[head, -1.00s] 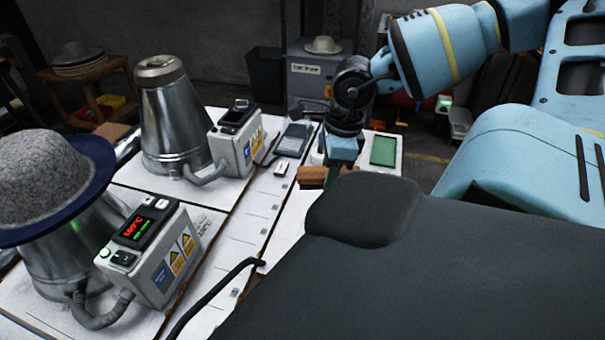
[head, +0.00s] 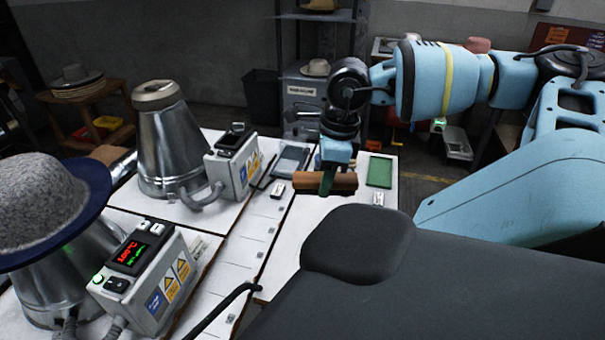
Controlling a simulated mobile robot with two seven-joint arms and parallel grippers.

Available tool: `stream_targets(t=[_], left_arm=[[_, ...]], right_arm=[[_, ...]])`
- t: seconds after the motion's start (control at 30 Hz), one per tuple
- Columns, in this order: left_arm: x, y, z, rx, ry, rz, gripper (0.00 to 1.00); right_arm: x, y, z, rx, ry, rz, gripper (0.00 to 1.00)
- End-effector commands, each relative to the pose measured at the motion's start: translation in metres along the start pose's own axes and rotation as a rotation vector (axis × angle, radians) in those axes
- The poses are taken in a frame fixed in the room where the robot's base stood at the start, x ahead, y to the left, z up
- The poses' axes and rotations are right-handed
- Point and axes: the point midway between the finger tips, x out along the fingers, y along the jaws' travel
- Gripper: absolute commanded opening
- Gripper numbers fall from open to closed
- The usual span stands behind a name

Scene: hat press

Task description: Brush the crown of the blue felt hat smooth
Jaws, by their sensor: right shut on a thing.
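The hat (head: 45,190) sits on a metal cone at the left edge of the head view, with a grey, fuzzy-looking crown and a dark blue brim. Its left side is cut off by the picture edge. My right gripper (head: 327,182) points down over the far right part of the white table. It is shut on a brown wooden brush (head: 345,183), held crosswise. My left gripper is not in view.
A control box (head: 150,275) with a red display stands beside the hat's cone. A bare metal cone (head: 172,145) and second control box (head: 232,160) stand behind. A green pad (head: 380,171) lies right of the brush. Black cable (head: 222,308) crosses the front; white table strip between is mostly clear.

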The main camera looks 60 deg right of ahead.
Motion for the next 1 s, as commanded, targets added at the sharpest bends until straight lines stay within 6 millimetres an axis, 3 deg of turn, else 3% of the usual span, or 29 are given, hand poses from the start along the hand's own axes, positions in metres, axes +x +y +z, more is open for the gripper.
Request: stream_targets(t=[0.73,0.87,1.0], left_arm=[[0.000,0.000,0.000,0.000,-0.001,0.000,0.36],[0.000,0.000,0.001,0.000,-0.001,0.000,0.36],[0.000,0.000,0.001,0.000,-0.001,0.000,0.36]], right_arm=[[-0.062,-0.011,0.026,0.086,0.000,-0.014,0.18],[-0.082,-0.011,0.037,0.104,0.005,-0.021,0.18],[-0.116,-0.004,0.063,0.123,0.007,-0.028,0.18]])
